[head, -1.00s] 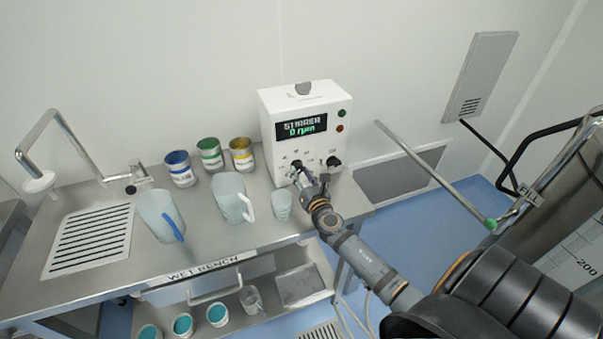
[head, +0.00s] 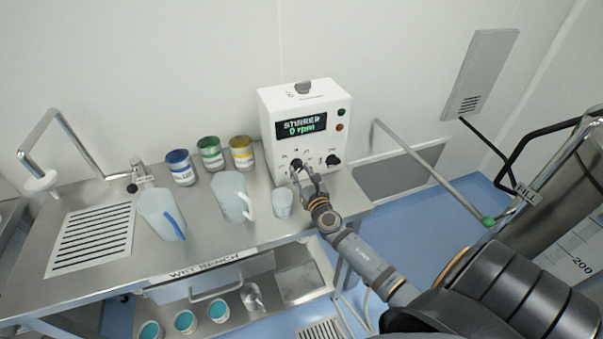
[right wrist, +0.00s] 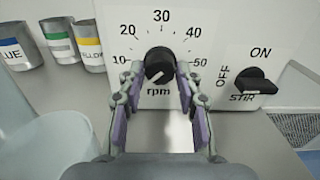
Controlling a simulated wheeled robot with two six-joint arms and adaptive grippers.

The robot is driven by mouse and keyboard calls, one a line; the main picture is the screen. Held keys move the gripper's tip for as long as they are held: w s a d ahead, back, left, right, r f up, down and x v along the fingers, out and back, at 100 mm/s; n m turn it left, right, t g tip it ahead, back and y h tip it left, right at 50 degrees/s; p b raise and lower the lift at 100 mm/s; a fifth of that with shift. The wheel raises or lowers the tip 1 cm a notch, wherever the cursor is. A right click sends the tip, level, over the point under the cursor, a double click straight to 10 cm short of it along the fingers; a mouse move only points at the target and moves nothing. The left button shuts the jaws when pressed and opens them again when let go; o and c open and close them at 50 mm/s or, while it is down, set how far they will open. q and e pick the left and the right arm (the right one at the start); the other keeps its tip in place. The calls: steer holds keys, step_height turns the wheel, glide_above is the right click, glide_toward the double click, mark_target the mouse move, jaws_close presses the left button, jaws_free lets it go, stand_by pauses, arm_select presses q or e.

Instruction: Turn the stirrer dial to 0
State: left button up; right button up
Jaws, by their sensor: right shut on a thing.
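The stirrer unit (head: 306,125) is a white box at the back of the bench, and its display (head: 301,126) reads 0 rpm. The round black rpm dial (right wrist: 159,63) sits on its front, with numbers 10 to 50 around it; its pale pointer line aims down and left, below the 10. My right gripper (right wrist: 158,82) has one finger on each side of the dial and is shut on it. In the head view my right gripper (head: 303,172) reaches the dial from the front and partly hides it. My left gripper is not in view.
A black STIR switch knob (right wrist: 255,82) is right of the dial. A small cup (head: 282,204) and pitchers (head: 232,197) stand close left of my right arm. Blue, green and yellow cans (head: 242,154) stand behind. A metal bar (head: 430,172) is on the right.

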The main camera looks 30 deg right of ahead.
steer(key=shift+w+r, duration=0.1)
steer(key=shift+r, duration=0.25)
steer(key=o, duration=1.1)
steer(key=shift+f, duration=0.15)
steer(key=shift+o, duration=0.2)
steer(key=shift+s+f, duration=0.1)
steer(key=shift+s, duration=0.1)
steer(key=shift+s+a+f, duration=0.1)
steer(key=shift+s, duration=0.2)
steer(key=v, duration=1.1)
steer(key=shift+s+a, duration=0.1)
steer(key=shift+s, duration=0.2)
